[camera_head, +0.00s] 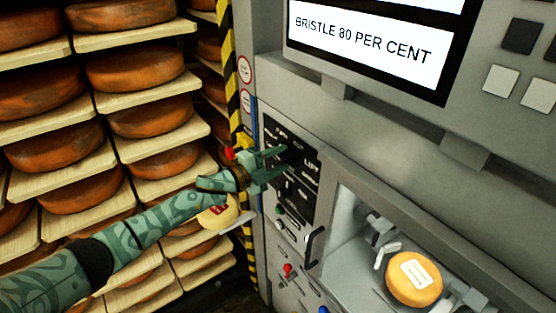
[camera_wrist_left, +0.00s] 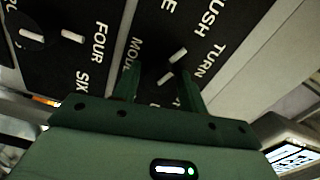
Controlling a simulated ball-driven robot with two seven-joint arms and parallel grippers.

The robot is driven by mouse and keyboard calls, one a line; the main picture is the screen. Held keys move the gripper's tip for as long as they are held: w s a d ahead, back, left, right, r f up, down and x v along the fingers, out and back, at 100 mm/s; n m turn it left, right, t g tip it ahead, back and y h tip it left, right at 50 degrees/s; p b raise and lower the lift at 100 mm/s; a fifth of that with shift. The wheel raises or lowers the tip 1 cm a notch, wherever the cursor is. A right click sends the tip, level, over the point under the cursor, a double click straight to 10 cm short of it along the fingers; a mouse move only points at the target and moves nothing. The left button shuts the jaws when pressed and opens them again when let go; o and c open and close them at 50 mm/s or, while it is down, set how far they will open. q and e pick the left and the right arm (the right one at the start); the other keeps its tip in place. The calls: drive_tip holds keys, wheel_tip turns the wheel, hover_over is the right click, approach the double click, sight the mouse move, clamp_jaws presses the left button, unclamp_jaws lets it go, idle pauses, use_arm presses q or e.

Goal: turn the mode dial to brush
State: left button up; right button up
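The mode dial (camera_wrist_left: 160,62) is a dark round knob on a black panel. In the left wrist view it sits between my fingertips, partly hidden. Words around it read MODE, TURN and a cut-off "USH". Two short white marks show at the knob; which is its pointer I cannot tell for sure. In the head view the black panel (camera_head: 311,180) is partly behind my left gripper (camera_head: 274,163), whose green fingers are apart and reach to the panel. The left gripper (camera_wrist_left: 158,82) looks open around the dial; contact is unclear. My right gripper is not in view.
A second dial (camera_wrist_left: 25,30) with FOUR and SIX labels is to the left in the wrist view. A screen (camera_head: 366,43) reads "BRISTLE 80 PER CENT". A cheese wheel (camera_head: 414,279) lies in the machine's bay. Shelves of cheese wheels (camera_head: 135,67) stand left.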

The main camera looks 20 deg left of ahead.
use_arm(q)
drive_tip(key=shift+o, duration=0.5)
drive_tip(key=shift+s+a+f, duration=0.1)
drive_tip(key=shift+s+a, duration=0.1)
drive_tip(key=shift+a, duration=0.05)
drive_tip(key=b+v, duration=0.4)
drive_tip(key=v, duration=1.1)
drive_tip(key=shift+s+a, duration=0.15)
drive_tip(key=shift+s, duration=0.05)
